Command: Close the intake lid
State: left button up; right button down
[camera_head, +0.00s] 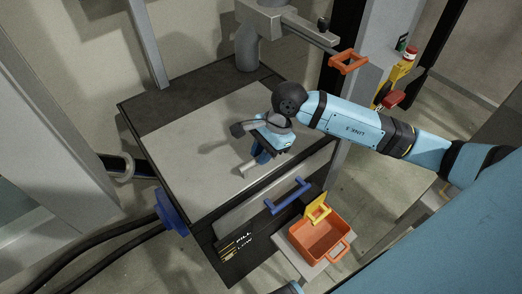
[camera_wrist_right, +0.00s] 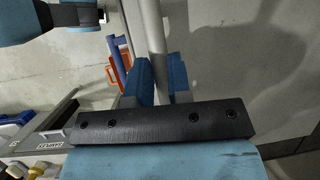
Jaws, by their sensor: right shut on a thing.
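The intake (camera_head: 222,262) is a dark-framed box with a FILL / LOW label on its front. A pale flat panel (camera_head: 185,155), which looks like its lid, lies across its top inside a dark rim; I cannot tell whether it is fully down. My right gripper (camera_head: 258,162) is low over the panel's front right part. It is shut on a grey bar (camera_head: 246,169), probably the lid's handle. In the right wrist view the grey bar (camera_wrist_right: 154,35) runs up between the blue fingers (camera_wrist_right: 157,82). My left gripper is not in view.
A blue handle (camera_head: 288,196) sits on the box's front. An orange bin (camera_head: 318,242) with a yellow part stands on a small shelf in front. A grey post with an arm (camera_head: 290,22) stands behind. An orange handle (camera_head: 348,61) is at the back right. Black hoses (camera_head: 85,235) run left.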

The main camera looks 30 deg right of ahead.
jog(key=c, duration=1.1)
grip_release()
jog(key=shift+o, duration=0.2)
jog(key=shift+r, duration=0.1)
jog(key=shift+r, duration=0.1)
jog(key=b+v, duration=0.1)
jog(key=v, duration=1.2)
jog(key=shift+d+r, duration=0.15)
jog(key=shift+r, duration=0.1)
jog(key=shift+s, duration=0.1)
